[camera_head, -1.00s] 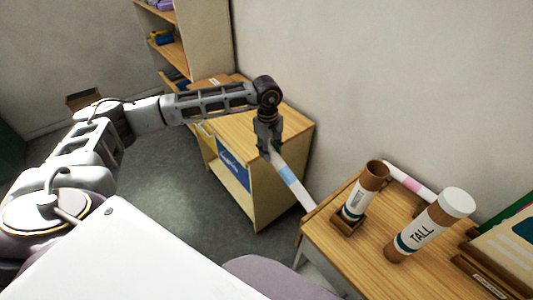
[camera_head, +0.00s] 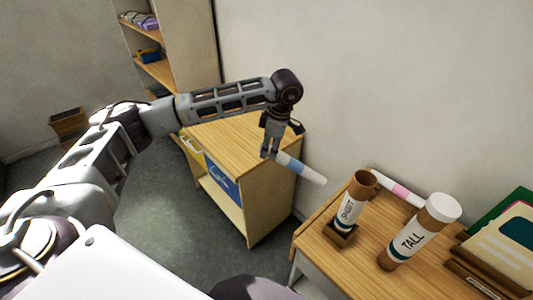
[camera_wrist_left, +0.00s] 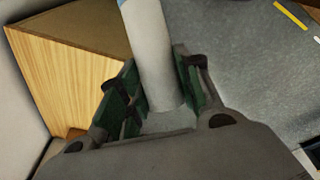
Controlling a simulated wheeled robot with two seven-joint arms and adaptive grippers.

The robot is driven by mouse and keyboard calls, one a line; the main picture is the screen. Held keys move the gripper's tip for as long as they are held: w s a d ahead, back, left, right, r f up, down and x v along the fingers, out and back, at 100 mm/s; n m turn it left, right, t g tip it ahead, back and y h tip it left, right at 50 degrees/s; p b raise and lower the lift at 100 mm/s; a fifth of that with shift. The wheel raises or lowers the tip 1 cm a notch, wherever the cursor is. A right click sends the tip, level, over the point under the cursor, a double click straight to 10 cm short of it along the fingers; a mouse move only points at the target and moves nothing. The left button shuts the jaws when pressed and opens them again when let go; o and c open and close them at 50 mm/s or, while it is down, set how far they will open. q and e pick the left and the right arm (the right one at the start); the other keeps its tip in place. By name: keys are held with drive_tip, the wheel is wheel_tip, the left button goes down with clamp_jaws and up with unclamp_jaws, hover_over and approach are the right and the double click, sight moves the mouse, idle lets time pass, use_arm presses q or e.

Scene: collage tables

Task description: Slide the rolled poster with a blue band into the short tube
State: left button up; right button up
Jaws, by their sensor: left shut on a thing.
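The white rolled poster with a blue band (camera_head: 302,169) is held at one end by my left gripper (camera_head: 270,152), which is shut on it. The roll points right and slightly down, toward the short tube but apart from it. In the left wrist view the poster (camera_wrist_left: 152,55) runs up from between the fingers (camera_wrist_left: 158,95). The short tube (camera_head: 355,205), brown with a white label, stands open-topped and slightly tilted in a small wooden holder (camera_head: 341,236) on the right table. My right gripper is not in view.
A capped tube labelled TALL (camera_head: 415,240) stands right of the short tube. A white roll with a pink band (camera_head: 400,192) lies behind them. Folders (camera_head: 505,240) stand at the far right. A wooden cabinet (camera_head: 262,200) is under my left gripper.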

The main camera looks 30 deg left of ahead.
use_arm(q)
drive_tip(key=r+n, duration=0.1)
drive_tip(key=d+r+n+g, duration=0.1)
drive_tip(key=r+n, duration=0.1)
drive_tip(key=w+r+n+g, duration=0.1)
drive_tip(key=n, duration=0.1)
drive_tip(key=shift+d+r+y, duration=0.3)
drive_tip(key=shift+d+y, duration=0.05)
drive_tip(key=shift+y, duration=0.05)
drive_tip(key=s+d+r+n+t+h, duration=0.1)
drive_tip(key=s+d+r+n+h, duration=0.15)
drive_tip(key=r+n+h, duration=0.9)
drive_tip(key=s+d+r+n+t+h, duration=0.15)
drive_tip(key=d+r+n+h, duration=0.25)
drive_tip(key=r+n, duration=1.5)
drive_tip(key=shift+s+d+r+m+g+h, duration=0.1)
drive_tip(key=shift+d+r+m+g+h, duration=0.2)
drive_tip(key=shift+d+m, duration=0.45)
drive_tip(key=shift+s+d+r+m+g+h, duration=0.15)
drive_tip(key=shift+d+r+m, duration=0.25)
drive_tip(key=shift+d, duration=0.55)
drive_tip(key=shift+s+d+r+m+g+h, duration=0.1)
drive_tip(key=shift+d+r+m+g, duration=0.2)
drive_tip(key=shift+d+m, duration=0.45)
